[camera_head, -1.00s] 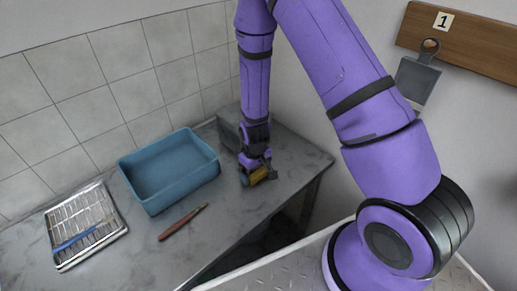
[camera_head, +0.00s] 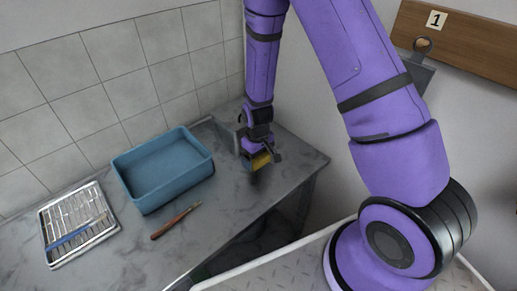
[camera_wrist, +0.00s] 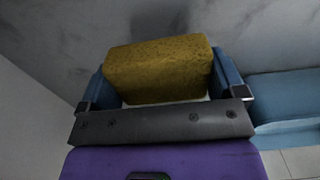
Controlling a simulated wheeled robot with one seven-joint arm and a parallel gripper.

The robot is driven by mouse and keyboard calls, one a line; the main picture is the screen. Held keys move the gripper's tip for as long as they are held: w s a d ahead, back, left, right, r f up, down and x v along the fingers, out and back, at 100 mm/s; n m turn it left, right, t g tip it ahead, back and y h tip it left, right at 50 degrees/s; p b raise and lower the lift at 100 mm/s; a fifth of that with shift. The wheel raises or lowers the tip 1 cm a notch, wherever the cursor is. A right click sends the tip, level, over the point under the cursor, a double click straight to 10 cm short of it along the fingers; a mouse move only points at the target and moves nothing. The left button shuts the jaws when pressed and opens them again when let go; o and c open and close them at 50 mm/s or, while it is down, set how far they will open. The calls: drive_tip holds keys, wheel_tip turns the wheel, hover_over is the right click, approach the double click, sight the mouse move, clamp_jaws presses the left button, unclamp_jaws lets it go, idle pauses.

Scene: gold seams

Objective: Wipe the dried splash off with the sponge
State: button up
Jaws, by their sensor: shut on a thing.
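My gripper (camera_head: 258,160) is over the right part of the grey marbled counter, shut on a yellow sponge (camera_head: 261,162). The wrist view shows the sponge (camera_wrist: 158,70) held between the two blue fingers. In the wrist view a dark patch shows on the grey surface beyond the sponge; I cannot tell whether it is shadow or the dried splash. I cannot make out the splash in the head view. I cannot tell for sure whether the sponge touches the counter.
A blue bin (camera_head: 163,188) stands left of my gripper, against the tiled wall. A grey block (camera_head: 228,128) is behind my gripper. A red-brown handled tool (camera_head: 176,221) lies in front of the bin. A slotted metal tray (camera_head: 98,238) with a blue tool is at far left.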

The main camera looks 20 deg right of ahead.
drive_tip(key=shift+r, duration=2.05)
